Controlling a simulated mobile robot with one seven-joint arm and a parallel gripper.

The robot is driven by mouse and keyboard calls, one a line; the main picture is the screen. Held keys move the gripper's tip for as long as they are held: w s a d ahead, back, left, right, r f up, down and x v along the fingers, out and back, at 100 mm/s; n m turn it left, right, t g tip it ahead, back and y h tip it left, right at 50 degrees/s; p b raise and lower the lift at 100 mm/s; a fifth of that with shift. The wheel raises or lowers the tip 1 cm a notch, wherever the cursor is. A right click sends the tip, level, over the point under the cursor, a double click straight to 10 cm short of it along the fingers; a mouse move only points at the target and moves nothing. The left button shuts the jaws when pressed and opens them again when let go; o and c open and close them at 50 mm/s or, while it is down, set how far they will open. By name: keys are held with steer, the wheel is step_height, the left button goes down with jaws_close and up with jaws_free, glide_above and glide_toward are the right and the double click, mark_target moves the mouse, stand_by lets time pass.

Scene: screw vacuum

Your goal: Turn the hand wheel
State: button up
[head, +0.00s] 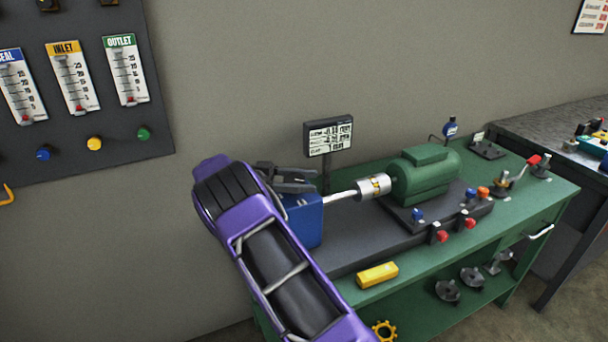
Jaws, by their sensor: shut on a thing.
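My gripper (292,178) is dark and sits at the top of the blue housing (304,222), at the left end of the green bench. It is shut on a dark part there, which the jaws and my purple arm mostly hide. I cannot tell for sure whether that part is the hand wheel. A metal shaft (340,196) runs from the blue housing to a silver coupling (374,186) and the green motor (424,174).
A small display (328,137) stands behind the housing. A yellow block (377,275) lies on the front of the green bench (545,187). Red and blue knobs line the motor base. A gauge panel (80,70) hangs at left. A yellow toothed ring (384,323) shows low down.

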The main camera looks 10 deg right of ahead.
steer(key=shift+s+r+m+g+y+p, duration=0.1)
steer(key=shift+m+g+y+p, duration=0.25)
steer(key=shift+m+g, duration=0.4)
steer(key=o, duration=1.4)
steer(key=shift+c, duration=0.2)
step_height(320, 180, up, 10)
